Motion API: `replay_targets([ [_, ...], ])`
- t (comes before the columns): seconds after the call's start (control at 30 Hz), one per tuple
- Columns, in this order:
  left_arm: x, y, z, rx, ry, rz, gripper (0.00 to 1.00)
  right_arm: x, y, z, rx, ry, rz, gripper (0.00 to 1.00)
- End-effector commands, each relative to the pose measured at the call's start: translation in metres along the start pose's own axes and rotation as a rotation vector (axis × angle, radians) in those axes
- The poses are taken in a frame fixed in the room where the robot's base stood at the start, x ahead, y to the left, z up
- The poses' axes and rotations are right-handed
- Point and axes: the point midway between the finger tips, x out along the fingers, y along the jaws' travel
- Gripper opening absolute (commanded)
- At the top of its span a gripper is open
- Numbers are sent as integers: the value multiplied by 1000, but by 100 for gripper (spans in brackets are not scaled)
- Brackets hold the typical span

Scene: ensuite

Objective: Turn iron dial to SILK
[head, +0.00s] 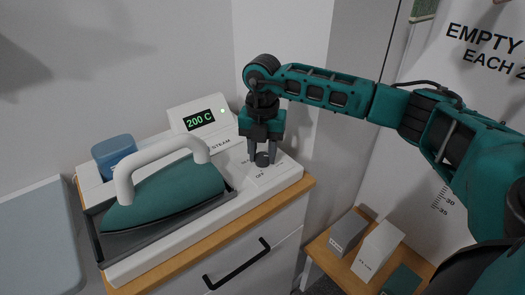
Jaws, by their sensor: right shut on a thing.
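The steam iron station (140,262) is a white base on a wood-topped cabinet. Its teal iron (170,194) with a white handle rests in a dark tray on the left. A display (198,121) at the back reads 200 C in green, with a small lit light beside it. The dark dial (263,159) is on the right part of the base, with OFF printed in front of it. My right gripper (262,157) points down from above and is shut on the dial. The other dial labels are partly hidden or too small to read. My left gripper is not in view.
A blue cap or tank (113,150) stands at the station's back left. The cabinet (255,255) has a black handle. At the lower right, boxes (377,250) stand on a low wooden surface. A white hanging sheet (465,60) with printed words is behind my right arm.

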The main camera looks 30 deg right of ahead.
Motion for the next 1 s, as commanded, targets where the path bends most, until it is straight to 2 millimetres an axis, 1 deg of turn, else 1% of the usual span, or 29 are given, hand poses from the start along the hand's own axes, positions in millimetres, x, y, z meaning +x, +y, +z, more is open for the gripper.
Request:
replay_targets([
  [0.27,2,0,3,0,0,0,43,0,0,0,-179,0,0,7],
  [1.0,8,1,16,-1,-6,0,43,0,0,1,-878,-2,1,7],
])
